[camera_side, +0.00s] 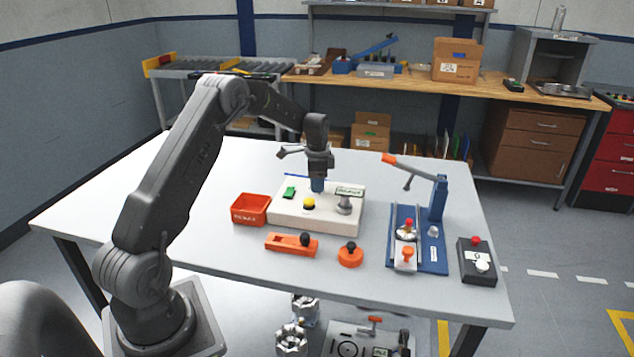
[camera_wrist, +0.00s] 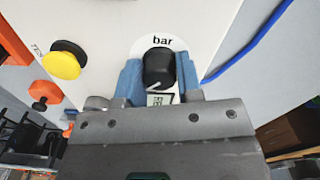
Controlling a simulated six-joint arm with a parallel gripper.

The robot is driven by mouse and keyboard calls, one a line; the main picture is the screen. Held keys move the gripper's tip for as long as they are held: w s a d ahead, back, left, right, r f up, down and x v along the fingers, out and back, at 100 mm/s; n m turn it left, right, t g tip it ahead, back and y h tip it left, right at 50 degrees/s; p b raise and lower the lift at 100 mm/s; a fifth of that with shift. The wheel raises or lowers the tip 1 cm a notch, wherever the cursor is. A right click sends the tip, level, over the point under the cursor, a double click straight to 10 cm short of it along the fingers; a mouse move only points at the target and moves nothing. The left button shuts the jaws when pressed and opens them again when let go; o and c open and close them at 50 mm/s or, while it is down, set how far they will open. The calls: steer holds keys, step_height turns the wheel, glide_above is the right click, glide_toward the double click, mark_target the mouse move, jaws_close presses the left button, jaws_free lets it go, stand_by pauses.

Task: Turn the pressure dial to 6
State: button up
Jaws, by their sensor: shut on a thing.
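The pressure dial (camera_wrist: 158,66) is a black round knob with a white pointer line, under the printed word "bar" in the wrist view. Its pointer aims toward the lower left of that picture. The dial sits on a white housing (camera_side: 290,216) on the table. My gripper (camera_wrist: 158,80) points down at the housing, with its blue fingers on both sides of the dial, shut on it. A small display (camera_wrist: 160,99) shows partly below the dial, and its digits are too small to read. In the side view my gripper (camera_side: 317,186) hides the dial.
A yellow button (camera_side: 309,203) and a grey metal part (camera_side: 344,205) are close by on the housing. A red bin (camera_side: 250,209) stands left. An orange slider block (camera_side: 291,243) and orange knob (camera_side: 350,254) lie in front. A blue lever fixture (camera_side: 420,235) stands right.

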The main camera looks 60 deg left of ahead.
steer(key=n, duration=1.4)
steer(key=shift+n, duration=0.3)
steer(key=n, duration=0.4)
steer(key=shift+n, duration=2.5)
steer(key=o, duration=0.9)
steer(key=shift+r, duration=0.1)
